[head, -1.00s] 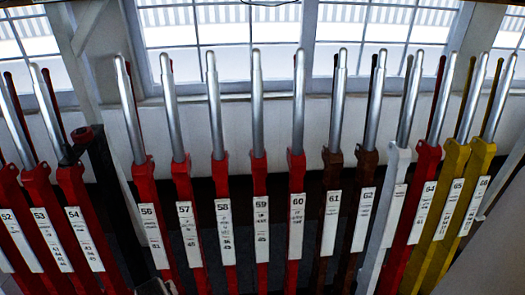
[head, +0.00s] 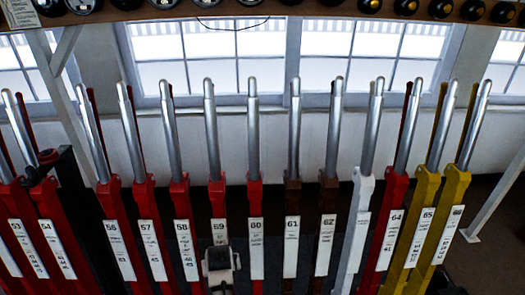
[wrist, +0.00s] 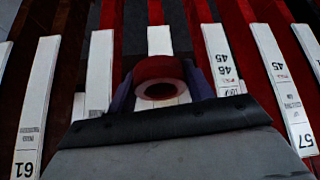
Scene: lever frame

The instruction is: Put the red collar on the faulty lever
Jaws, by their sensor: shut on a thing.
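The red collar (wrist: 159,79), a short ring with a pale inner face, sits between the blue-grey fingers of my gripper (wrist: 160,92) in the wrist view. My gripper is shut on it. In the head view my gripper (head: 221,264) is low, in front of the lower plate of lever 59 (head: 219,231); I cannot make out the collar there. A row of levers with steel handles stands behind: red ones such as lever 60 (head: 255,207), brown 61 (head: 292,207) and 62, one white, and yellow 65 (head: 425,210) and 66. No collar shows on a handle. I cannot tell which lever is faulty.
A black post (head: 75,200) with a reddish top stands between levers 54 and 56. A wooden shelf (head: 280,10) with round dials and dark knobs runs above. Windows (head: 220,65) are behind. The handles stand close together, with narrow gaps.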

